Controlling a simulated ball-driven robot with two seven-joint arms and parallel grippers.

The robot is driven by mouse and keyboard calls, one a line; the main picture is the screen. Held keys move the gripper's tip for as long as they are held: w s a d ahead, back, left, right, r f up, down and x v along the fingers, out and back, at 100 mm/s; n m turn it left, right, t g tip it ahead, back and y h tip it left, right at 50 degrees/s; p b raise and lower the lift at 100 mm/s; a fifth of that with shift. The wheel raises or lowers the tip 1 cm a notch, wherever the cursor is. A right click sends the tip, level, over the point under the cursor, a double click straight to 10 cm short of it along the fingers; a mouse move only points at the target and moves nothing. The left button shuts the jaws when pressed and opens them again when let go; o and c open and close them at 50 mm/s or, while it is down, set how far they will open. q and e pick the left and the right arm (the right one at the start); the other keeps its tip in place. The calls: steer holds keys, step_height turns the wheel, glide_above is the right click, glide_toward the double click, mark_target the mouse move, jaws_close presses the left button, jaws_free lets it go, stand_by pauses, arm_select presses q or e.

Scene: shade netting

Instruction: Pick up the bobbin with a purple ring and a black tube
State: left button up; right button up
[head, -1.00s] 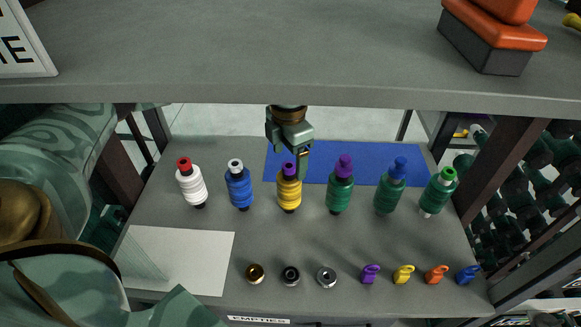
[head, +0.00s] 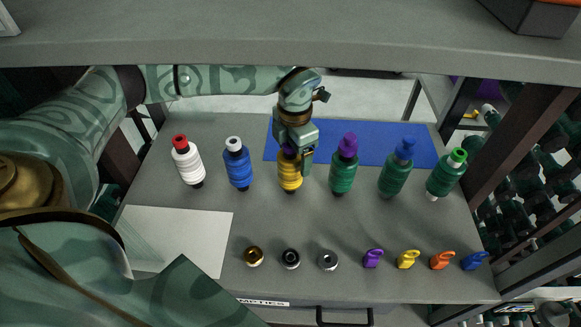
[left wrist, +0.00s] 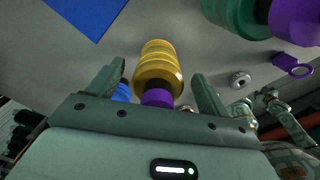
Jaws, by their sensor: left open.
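A yellow bobbin (head: 290,180) with a purple ring on top and a dark tube end at the bottom stands upright in the row on the grey shelf. My left gripper (head: 299,164) is over its top and partly hides the purple ring. In the left wrist view the yellow bobbin (left wrist: 158,65) lies between the two spread fingers, its purple ring (left wrist: 158,98) near the palm. Gaps show on both sides. A green bobbin (head: 343,175) with a purple ring stands just to the right; its tube end looks dark. My right gripper is not in view.
White (head: 187,164) and blue (head: 237,168) bobbins stand left, more green ones right (head: 395,175). A blue mat (head: 375,148) lies behind. Small round parts (head: 291,258) and coloured clips (head: 408,260) lie in front. An upper shelf (head: 300,40) overhangs the back.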

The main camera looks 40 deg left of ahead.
arm_select(q)
steer(key=c, duration=1.7)
steer(key=shift+r, duration=0.15)
